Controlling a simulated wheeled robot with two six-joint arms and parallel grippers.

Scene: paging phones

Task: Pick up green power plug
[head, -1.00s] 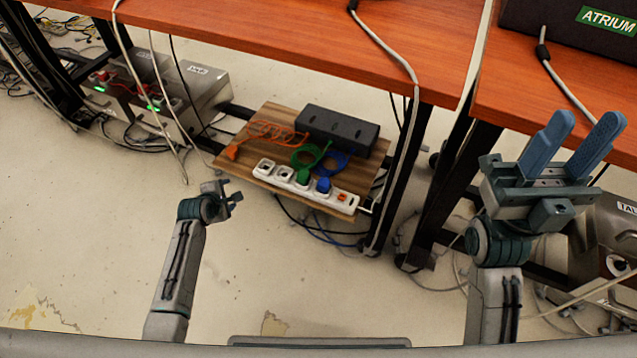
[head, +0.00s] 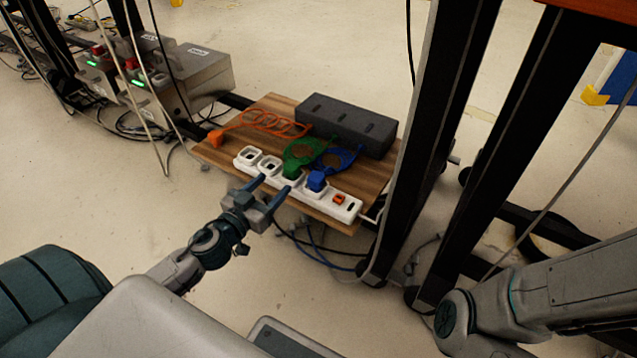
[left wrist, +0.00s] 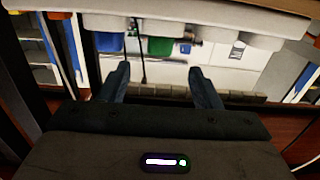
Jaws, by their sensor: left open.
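The green power plug (head: 291,172) sits in the white power strip (head: 340,203) on a low wooden board, with its green cable looped behind it. A blue plug (head: 316,181) is in the strip just to its right. My left gripper (head: 273,184) is open and empty, with its fingertips at the strip's front edge, left of and below the green plug. Contact with the strip cannot be told. In the left wrist view the two fingers (left wrist: 160,70) are spread apart. Green and blue shapes show beyond them, too unclear to identify. My right gripper is out of view.
An orange plug (head: 216,137) with a looped cable lies loose on the wooden board (head: 375,175). A dark box (head: 346,125) stands at its back. Black table legs (head: 430,140) rise to the right.

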